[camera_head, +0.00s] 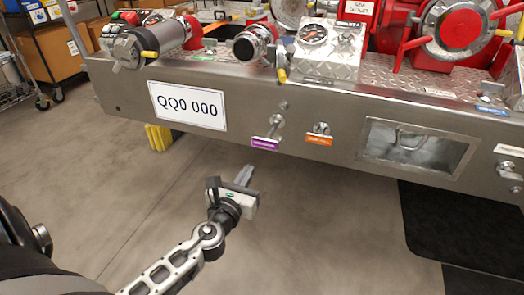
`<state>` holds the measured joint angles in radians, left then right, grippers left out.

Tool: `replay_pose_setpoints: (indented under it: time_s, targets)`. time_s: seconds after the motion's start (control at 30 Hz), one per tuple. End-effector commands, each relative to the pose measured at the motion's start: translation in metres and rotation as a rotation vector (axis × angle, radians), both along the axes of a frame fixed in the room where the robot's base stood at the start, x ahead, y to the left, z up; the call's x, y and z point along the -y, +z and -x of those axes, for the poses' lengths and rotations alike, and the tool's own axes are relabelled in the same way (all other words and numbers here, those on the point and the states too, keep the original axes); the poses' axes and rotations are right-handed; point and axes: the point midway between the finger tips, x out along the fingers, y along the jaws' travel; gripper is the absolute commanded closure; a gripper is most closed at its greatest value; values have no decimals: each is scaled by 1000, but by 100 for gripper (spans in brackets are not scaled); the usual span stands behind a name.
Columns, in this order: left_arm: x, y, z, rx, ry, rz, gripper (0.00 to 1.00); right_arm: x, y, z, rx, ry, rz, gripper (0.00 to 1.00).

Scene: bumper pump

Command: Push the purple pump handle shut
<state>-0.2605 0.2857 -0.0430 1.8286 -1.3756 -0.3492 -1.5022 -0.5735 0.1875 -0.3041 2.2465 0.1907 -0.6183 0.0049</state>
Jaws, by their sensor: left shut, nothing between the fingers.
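The purple pump handle shows as a small metal T-shaped pull handle (268,134) on the bumper's front face. A purple label (264,144) sits just below it. I cannot tell how far the handle sticks out. My left gripper (247,176) is shut and empty. It hangs in front of the bumper, a little below and to the left of the purple label, apart from the handle. My right gripper is not in view.
The steel bumper (330,165) runs across the view. An orange-labelled handle (320,130) is just right of the purple one. A white plate (187,105) reads QQ0 000. The floor (110,190) in front is clear; a black mat (455,220) lies right.

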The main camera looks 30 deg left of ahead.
Motion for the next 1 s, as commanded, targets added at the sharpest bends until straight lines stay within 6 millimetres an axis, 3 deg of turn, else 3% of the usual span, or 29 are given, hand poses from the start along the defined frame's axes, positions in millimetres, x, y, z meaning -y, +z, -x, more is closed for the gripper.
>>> replay_pose_setpoints:
  time_s: [0.2, 0.43, 0.6, 1.0]
  targets:
    - [-11, 1, -49, 3, 0, 1, 100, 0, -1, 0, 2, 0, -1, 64]
    - [-20, -1, -82, 1, 0, 4, 100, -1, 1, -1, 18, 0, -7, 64]
    - [-22, -1, -92, 0, 0, 4, 100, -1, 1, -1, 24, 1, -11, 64]
    - [-26, -1, -94, 0, 4, 3, 100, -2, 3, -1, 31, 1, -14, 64]
